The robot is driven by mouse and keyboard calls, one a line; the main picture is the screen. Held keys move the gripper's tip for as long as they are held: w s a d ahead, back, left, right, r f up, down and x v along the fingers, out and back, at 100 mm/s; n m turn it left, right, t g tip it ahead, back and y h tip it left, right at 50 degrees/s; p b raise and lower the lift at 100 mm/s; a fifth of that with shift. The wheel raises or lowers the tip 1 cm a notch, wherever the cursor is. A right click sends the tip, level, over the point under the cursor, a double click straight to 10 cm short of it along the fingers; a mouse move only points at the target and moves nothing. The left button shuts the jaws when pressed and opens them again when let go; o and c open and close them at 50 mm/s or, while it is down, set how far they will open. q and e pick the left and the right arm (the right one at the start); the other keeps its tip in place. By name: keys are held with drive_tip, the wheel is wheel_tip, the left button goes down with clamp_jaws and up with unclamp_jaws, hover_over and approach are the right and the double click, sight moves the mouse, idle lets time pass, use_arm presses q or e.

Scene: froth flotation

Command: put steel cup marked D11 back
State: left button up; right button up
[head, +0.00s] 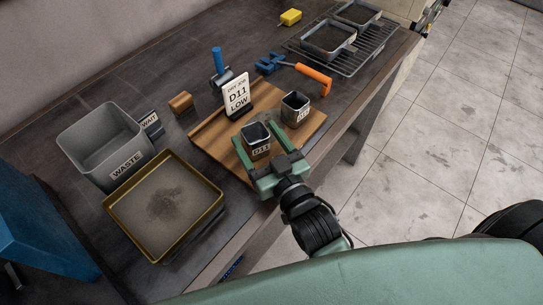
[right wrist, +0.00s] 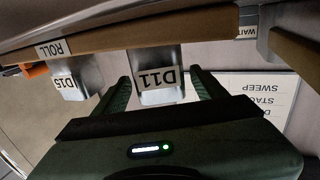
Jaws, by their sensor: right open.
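The steel cup marked D11 (head: 258,148) is a small square grey cup on the near part of the wooden board (head: 213,135). It appears upright. My right gripper (head: 262,142) is open, with one green finger on each side of this cup. In the right wrist view the D11 cup (right wrist: 158,84) sits between the two fingers, its label facing the camera. I cannot tell whether the fingers touch it. A second steel cup (head: 295,110) stands farther back on the board; its label reads D15 in the right wrist view (right wrist: 70,84). My left gripper is not in view.
A white card reading D11 LOW (head: 236,93) stands behind the cups. A grey WASTE bin (head: 104,143) and a brass-rimmed tray (head: 163,203) are at left. An orange-handled tool (head: 313,79) and a wire rack with pans (head: 330,42) are farther back.

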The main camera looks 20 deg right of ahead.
drive_tip(key=s, duration=0.3)
drive_tip(key=s+d+b, duration=0.1)
drive_tip(key=s, duration=0.5)
drive_tip(key=shift+s+d+f+b, duration=0.1)
drive_tip(key=shift+s+d+b, duration=0.1)
drive_tip(key=shift+d+b, duration=0.2)
drive_tip(key=shift+s+d, duration=0.15)
drive_tip(key=shift+s, duration=0.55)
